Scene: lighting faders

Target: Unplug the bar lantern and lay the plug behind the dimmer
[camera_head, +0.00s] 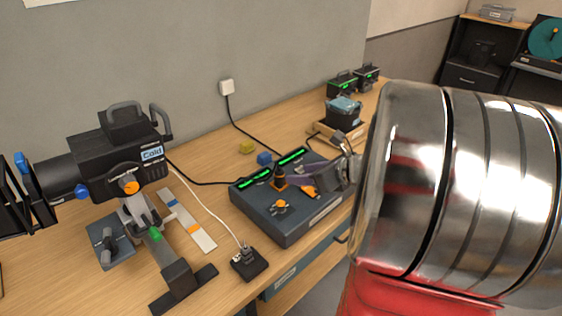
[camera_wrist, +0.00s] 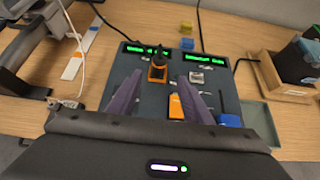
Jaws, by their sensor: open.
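The dimmer (camera_head: 290,222) is a dark grey box on the bench with two lit green strips. An orange and black plug (camera_wrist: 157,70) stands upright on its top beneath the left strip, with a black cable at its top; it also shows in the head view (camera_head: 280,181). My gripper (camera_wrist: 160,82) is open, its purple fingers pointing over the dimmer, one each side of the plug's line and apart from it. In the head view my gripper (camera_head: 308,180) is just right of the plug. A lantern (camera_head: 125,160) labelled "Cold" stands at left; a black cable runs from its side towards the dimmer.
A yellow block (camera_head: 247,147) and a blue block (camera_head: 264,158) lie behind the dimmer, with bare wood around them. A black socket block (camera_head: 249,263) with a white cable sits front left. A wooden tray (camera_head: 325,132) stands at right. A wall cable passes behind the dimmer.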

